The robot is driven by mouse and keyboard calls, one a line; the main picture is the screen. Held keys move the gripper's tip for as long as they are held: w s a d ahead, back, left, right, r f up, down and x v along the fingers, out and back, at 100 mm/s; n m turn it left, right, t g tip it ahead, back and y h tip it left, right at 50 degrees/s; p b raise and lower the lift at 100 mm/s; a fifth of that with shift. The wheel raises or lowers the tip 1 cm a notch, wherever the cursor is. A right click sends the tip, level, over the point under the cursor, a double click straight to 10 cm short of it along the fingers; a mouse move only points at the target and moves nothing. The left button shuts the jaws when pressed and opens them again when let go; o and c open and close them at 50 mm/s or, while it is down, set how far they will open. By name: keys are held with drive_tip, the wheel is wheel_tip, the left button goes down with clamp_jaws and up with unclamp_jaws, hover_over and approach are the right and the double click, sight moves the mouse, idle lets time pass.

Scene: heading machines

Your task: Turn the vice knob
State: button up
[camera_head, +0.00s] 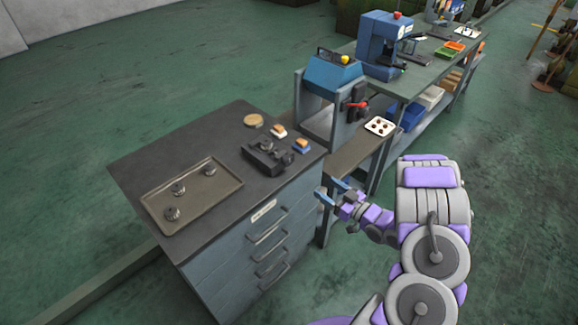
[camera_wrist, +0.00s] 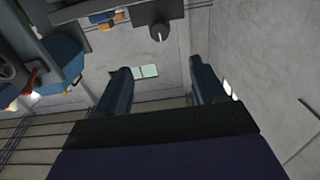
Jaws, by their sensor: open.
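A dark vice (camera_head: 264,157) sits on the dark top of a blue-grey drawer cabinet (camera_head: 125,172), near its right edge. Its round knob (camera_head: 288,158) faces the side where my arm is. In the wrist view a dark round knob (camera_wrist: 159,36) with a pale mark shows at the top centre, beyond the fingertips. My gripper (camera_head: 323,190) is in the air to the right of the cabinet, apart from the vice. In the wrist view its two fingers (camera_wrist: 160,66) are spread, with nothing between them.
A tray (camera_head: 226,178) with several metal parts lies on the cabinet top. Small orange-and-blue blocks (camera_head: 302,146) and a round disc (camera_head: 253,121) lie near the vice. A blue machine (camera_head: 333,76) with a red-handled switch stands behind. Open floor (camera_head: 500,200) lies to the right.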

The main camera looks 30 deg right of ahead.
sight(290, 162)
drive_tip(key=b+x, duration=0.2)
drive_tip(key=x, duration=1.5)
drive_tip(key=shift+w+d, duration=0.1)
drive_tip(key=shift+w, duration=0.05)
drive_tip(key=c, duration=1.1)
